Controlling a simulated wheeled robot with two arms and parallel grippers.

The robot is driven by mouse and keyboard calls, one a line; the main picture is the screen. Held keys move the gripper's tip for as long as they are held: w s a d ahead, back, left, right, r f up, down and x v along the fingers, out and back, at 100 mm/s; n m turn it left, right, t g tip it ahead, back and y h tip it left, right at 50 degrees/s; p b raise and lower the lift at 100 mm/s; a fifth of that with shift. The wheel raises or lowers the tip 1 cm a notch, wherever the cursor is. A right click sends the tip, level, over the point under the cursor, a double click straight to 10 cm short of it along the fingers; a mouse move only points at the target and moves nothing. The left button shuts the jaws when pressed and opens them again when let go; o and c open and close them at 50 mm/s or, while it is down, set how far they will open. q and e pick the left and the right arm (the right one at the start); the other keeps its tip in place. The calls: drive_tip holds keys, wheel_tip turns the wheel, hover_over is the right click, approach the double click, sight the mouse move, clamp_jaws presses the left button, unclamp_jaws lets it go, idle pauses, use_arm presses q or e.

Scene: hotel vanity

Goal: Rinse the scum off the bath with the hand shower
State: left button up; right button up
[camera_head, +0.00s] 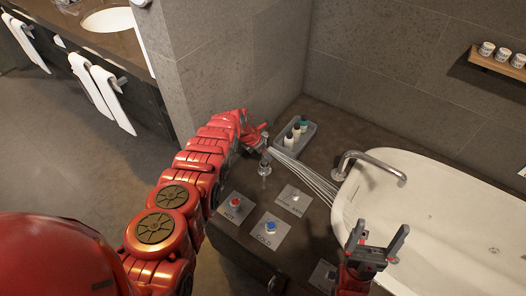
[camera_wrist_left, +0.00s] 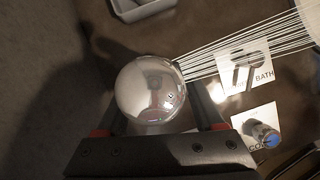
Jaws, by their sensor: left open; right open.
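The chrome hand shower (camera_head: 265,167) stands at the left end of the bath ledge, with water jets running from it to the near left rim of the white bath (camera_head: 440,195). In the left wrist view, a round chrome head (camera_wrist_left: 148,88) lies between the fingers of my left gripper (camera_wrist_left: 160,112); I cannot tell if they touch it. My left gripper also shows in the head view (camera_head: 257,140). My right gripper (camera_head: 380,238) is open and empty in front of the bath's near end. I cannot make out clear scum patches on the bath.
A curved chrome spout (camera_head: 362,157) reaches over the bath rim. The red hot knob (camera_head: 234,203), blue cold knob (camera_head: 270,227) and a bath selector plate (camera_head: 294,200) sit on the ledge. A grey tray (camera_head: 296,138) of bottles stands behind the shower, near the wall.

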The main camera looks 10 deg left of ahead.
use_arm(q)
drive_tip(key=p+v, duration=1.7)
drive_tip(key=p, duration=0.5)
drive_tip(key=shift+s, duration=0.1)
